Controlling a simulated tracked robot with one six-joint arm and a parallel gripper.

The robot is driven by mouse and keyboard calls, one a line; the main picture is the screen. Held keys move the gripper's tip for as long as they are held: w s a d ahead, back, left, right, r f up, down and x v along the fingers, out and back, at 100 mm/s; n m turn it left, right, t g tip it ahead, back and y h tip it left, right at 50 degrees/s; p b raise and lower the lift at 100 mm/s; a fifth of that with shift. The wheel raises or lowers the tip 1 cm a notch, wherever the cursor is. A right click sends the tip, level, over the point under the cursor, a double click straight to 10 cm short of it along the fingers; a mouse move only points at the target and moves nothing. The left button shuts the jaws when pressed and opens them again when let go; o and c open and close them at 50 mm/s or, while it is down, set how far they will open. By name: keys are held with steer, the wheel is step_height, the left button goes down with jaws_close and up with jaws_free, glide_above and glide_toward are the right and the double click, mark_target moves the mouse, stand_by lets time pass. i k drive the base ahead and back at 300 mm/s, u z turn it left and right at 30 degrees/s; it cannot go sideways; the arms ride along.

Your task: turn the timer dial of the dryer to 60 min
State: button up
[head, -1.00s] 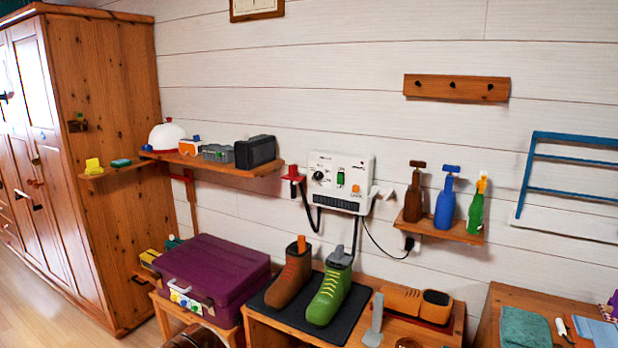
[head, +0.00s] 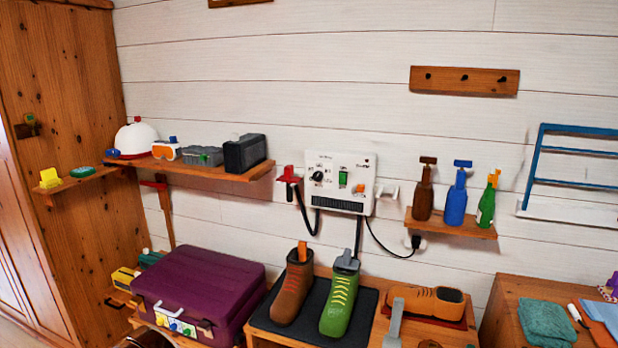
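The dryer (head: 338,184) is a white box on the plank wall, in the middle of the head view. Its black timer dial (head: 317,176) is at the left of its front face; the marks around it are too small to read. A green switch (head: 343,179) and a small orange part (head: 360,188) are to the right of the dial. A dark grille runs along the dryer's lower edge. My gripper is not in view.
A bench with a brown boot (head: 293,290) and a green boot (head: 339,299) on a dark mat stands below the dryer. A shelf (head: 200,170) is to its left, a bottle shelf (head: 452,228) to its right. A purple suitcase (head: 205,285) is lower left.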

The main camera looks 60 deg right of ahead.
mark_target(318, 176)
steer(key=z, duration=0.25)
steer(key=i, duration=0.65)
steer(key=z, duration=0.95)
steer(key=i, duration=0.7)
steer(key=z, duration=0.45)
